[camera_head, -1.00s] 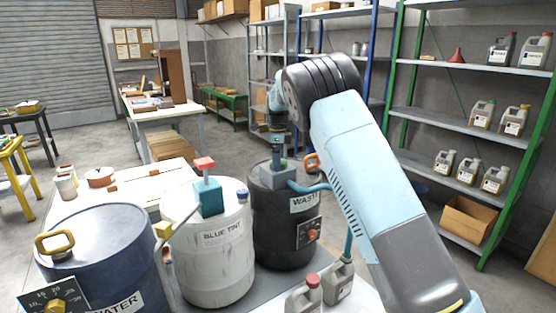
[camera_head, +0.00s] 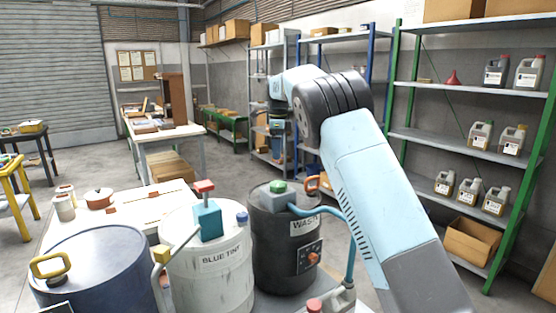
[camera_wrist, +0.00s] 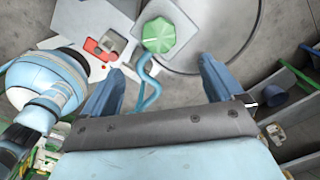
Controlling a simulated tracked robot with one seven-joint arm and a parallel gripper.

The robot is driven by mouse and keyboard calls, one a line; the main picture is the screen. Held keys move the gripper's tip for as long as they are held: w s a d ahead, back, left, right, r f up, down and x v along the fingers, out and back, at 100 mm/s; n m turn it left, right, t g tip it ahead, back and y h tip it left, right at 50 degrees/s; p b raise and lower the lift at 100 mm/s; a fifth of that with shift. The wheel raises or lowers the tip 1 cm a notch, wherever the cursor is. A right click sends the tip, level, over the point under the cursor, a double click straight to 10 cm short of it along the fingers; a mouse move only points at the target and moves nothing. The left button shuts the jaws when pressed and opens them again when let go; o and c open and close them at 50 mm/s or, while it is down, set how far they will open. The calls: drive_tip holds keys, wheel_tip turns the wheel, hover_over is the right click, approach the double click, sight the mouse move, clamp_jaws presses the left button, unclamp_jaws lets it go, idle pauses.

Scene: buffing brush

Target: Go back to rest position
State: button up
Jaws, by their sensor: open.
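My gripper (camera_wrist: 160,70) is open, with nothing between its two blue fingers in the wrist view. In the head view my gripper (camera_head: 277,150) hangs above and behind the black WASTE drum (camera_head: 272,250), apart from it. A green knob (camera_head: 277,187) sits on a grey block on that drum's lid, and a light blue hose runs from it. In the wrist view the green knob (camera_wrist: 168,34) lies just beyond the fingertips, clear of them.
The white BLUE TINT drum (camera_head: 215,270) with a red-topped teal valve (camera_head: 207,215) and the dark blue drum (camera_head: 95,270) stand left of the WASTE drum. Green-post shelves (camera_head: 455,150) rise at right. Open floor lies behind.

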drive_tip(key=shift+r, duration=0.35)
drive_tip(key=s+d+r+n+t+y, duration=0.1)
drive_tip(key=s+d+r+n, duration=0.4)
drive_tip(key=s+d, duration=0.55)
drive_tip(key=s+d+r+n+t+y, duration=0.1)
drive_tip(key=s+d+r+n, duration=0.2)
drive_tip(key=s+d+r, duration=0.6)
drive_tip(key=s+d+f+n+t, duration=0.1)
drive_tip(key=s+d+f+n, duration=0.1)
drive_tip(key=s, duration=0.8)
drive_tip(key=s+d+f+n+t+h, duration=0.1)
drive_tip(key=s+d+f+n, duration=0.2)
drive_tip(key=s, duration=0.8)
drive_tip(key=s+d+f+n+t+h, duration=0.1)
drive_tip(key=s+f+n, duration=0.4)
drive_tip(key=s, duration=0.5)
wheel_tip(320, 180, down, 3)
drive_tip(key=shift+s+d+r+n+t, duration=0.15)
drive_tip(key=shift+s+d+n+t, duration=0.2)
drive_tip(key=shift+d, duration=0.55)
